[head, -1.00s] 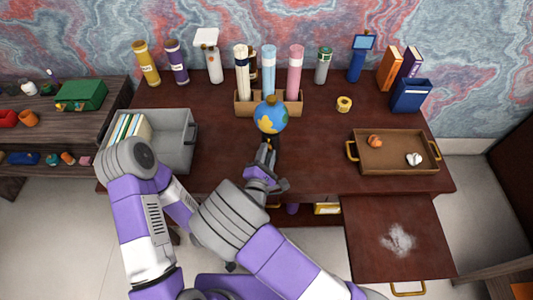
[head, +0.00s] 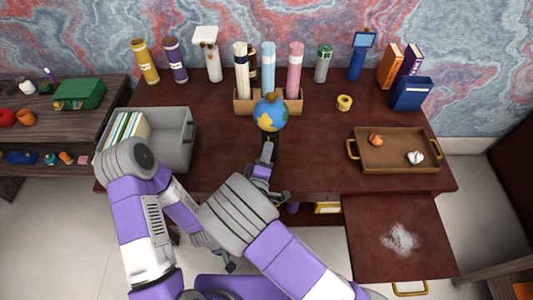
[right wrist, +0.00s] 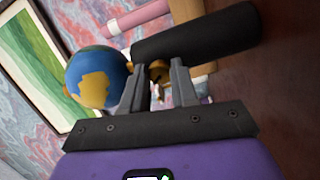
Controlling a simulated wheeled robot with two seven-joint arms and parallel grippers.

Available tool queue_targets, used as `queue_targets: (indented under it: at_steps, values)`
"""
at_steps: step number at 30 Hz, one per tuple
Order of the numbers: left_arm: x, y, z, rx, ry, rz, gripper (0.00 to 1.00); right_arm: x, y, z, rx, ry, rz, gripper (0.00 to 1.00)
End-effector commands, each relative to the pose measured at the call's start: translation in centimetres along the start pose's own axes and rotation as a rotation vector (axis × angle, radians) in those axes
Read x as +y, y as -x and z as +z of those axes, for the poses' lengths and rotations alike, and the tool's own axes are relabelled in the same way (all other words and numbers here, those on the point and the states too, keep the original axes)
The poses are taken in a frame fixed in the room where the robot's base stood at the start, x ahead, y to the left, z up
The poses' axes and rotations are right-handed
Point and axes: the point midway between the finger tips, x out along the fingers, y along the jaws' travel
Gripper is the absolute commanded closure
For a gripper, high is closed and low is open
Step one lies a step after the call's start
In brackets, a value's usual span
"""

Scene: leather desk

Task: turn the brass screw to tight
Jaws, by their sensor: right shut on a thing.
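A blue globe with yellow land (head: 271,113) stands on a dark stand near the middle of the desk, in front of the cardboard tube holder. It also shows in the right wrist view (right wrist: 97,77), beside the thick black stand (right wrist: 200,34). The brass screw (right wrist: 159,72) sits at the stand, between my right fingertips and partly hidden by them. My right gripper (head: 268,152) reaches the stand from the front and is shut on the screw; its fingers also show in the right wrist view (right wrist: 157,85). In the head view the screw is hidden. My left gripper is out of sight.
A grey bin with files (head: 178,143) stands at the left. A brown tray (head: 390,165) with two small things lies at the right. Tubes stand in a cardboard holder (head: 243,103) behind the globe. An open drawer or board (head: 370,250) juts out front right.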

Motion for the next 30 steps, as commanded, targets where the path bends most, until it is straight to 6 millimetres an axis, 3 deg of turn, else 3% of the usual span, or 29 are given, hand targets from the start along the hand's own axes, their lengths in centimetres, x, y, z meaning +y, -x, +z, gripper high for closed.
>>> queue_targets:
  at_steps: [15, 30]
  values:
    - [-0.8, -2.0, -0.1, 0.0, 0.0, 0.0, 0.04, -0.2, 0.0, 0.0, 0.001, -0.44, -0.001, 1.0]
    - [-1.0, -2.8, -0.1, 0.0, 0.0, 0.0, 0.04, -0.1, 0.0, -0.1, 0.001, -0.61, 0.0, 1.0]
